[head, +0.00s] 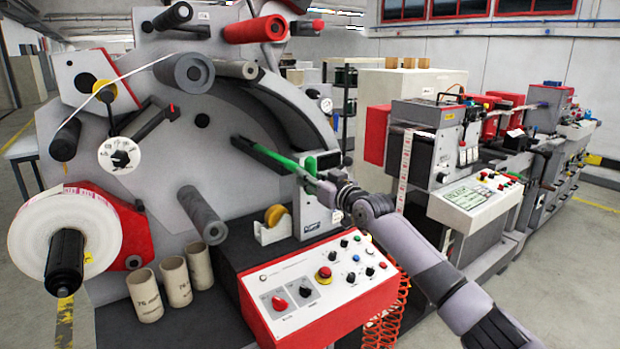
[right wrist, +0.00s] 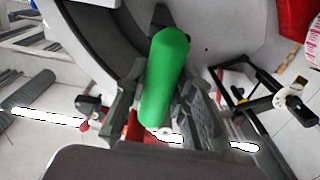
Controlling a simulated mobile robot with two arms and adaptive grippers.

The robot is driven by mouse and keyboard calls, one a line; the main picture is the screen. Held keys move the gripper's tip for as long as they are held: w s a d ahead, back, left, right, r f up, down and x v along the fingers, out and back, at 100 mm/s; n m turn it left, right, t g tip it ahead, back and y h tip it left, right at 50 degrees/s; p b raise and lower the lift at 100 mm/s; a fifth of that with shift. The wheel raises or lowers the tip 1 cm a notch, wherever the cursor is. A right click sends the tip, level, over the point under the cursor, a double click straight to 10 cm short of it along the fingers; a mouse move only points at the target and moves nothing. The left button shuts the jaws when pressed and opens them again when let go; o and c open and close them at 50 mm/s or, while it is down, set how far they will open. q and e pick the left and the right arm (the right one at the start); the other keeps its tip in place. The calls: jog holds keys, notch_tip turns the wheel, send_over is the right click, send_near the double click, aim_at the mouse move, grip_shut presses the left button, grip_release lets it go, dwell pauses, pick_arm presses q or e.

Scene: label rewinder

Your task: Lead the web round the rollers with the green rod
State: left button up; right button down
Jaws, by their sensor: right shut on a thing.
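My right gripper (head: 318,182) is shut on the green rod (head: 282,160), which points to the left and up in front of the grey machine face. In the right wrist view the green rod (right wrist: 164,75) sits between the two fingers of the right gripper (right wrist: 163,105). The white web roll (head: 30,235) is on a dark spindle at the left. A thin white strip of web (head: 140,70) runs from the left guide up to the dark upper roller (head: 184,73). Other rollers are a dark one (head: 66,140) at left and a grey one (head: 203,215) lower down. My left gripper is out of view.
A red-edged control panel (head: 300,300) stands below the rod. A tape dispenser (head: 272,224) and a small display unit (head: 310,220) are close to my right gripper. Several cardboard cores (head: 145,296) stand at lower left. A second machine (head: 440,140) is at right.

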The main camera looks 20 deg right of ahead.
aim_at(313, 162)
jog(key=shift+r+p, duration=0.85)
jog(key=shift+r, duration=0.7)
jog(key=shift+r, duration=0.15)
jog(key=shift+r+p, duration=0.4)
jog(key=shift+s+d+p, duration=0.2)
jog(key=shift+s+p, duration=0.4)
jog(key=shift+p, duration=0.05)
jog(key=p+v, duration=0.2)
jog(key=v, duration=0.2)
jog(key=shift+s+d+r, duration=0.1)
jog(key=shift+s, duration=0.1)
jog(key=p+v, duration=0.3)
jog(key=v, duration=1.8)
jog(key=shift+s+p, duration=0.2)
jog(key=shift+p, duration=0.15)
